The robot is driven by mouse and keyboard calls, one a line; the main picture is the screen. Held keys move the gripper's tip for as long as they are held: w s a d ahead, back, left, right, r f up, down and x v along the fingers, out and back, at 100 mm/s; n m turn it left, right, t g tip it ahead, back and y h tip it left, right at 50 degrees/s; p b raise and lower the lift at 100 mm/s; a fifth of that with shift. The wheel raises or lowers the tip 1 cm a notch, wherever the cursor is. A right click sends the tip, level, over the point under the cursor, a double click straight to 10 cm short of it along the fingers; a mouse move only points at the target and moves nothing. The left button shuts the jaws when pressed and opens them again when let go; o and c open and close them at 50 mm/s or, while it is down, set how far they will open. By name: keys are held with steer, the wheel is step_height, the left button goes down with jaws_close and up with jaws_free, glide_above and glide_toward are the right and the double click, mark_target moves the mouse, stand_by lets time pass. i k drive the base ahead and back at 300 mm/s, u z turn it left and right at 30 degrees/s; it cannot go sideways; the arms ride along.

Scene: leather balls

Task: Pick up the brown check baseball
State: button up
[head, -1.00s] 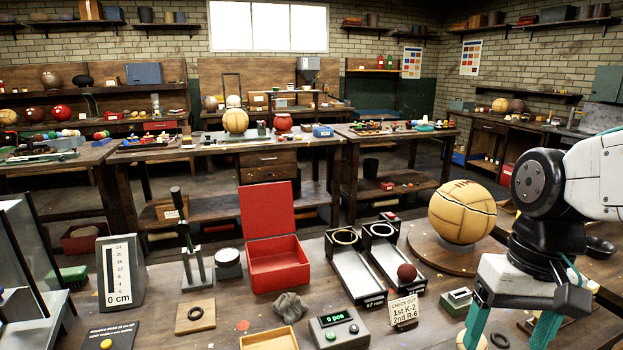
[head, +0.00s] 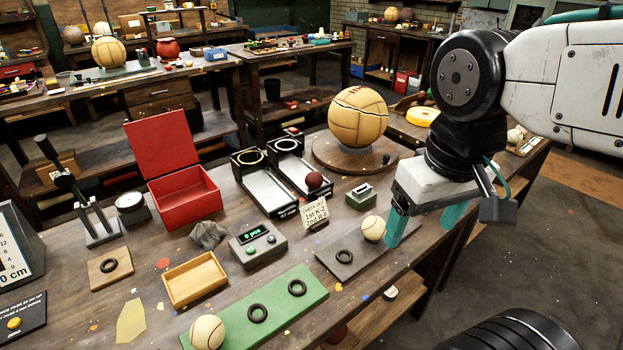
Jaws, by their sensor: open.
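No ball in view shows a clear brown check pattern. A cream baseball with stitching (head: 373,228) sits at the right end of a dark board with a black ring. Another cream baseball (head: 207,332) lies at the left end of a green board. A small dark red-brown ball (head: 313,179) sits at the near end of the right-hand metal chute. My gripper (head: 422,237) is open, teal fingers pointing down, and nothing shows between them. Its left finger appears just right of the first cream baseball; I cannot tell whether they touch.
A large tan stitched ball (head: 358,117) stands on a round wooden base (head: 322,154) behind my gripper. A red open box (head: 206,196), a wooden tray (head: 220,278), a display unit (head: 259,246) and a small sign (head: 316,214) crowd the bench. The bench edge runs below my gripper.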

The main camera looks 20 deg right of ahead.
mark_target(313, 180)
steer(key=k, duration=1.2)
steer(key=z, duration=0.95)
steer(key=i, duration=0.6)
steer(key=z, duration=0.55)
steer(key=i, duration=0.7)
steer(key=u, duration=0.9)
steer(key=i, duration=0.6)
steer(key=u, duration=0.65)
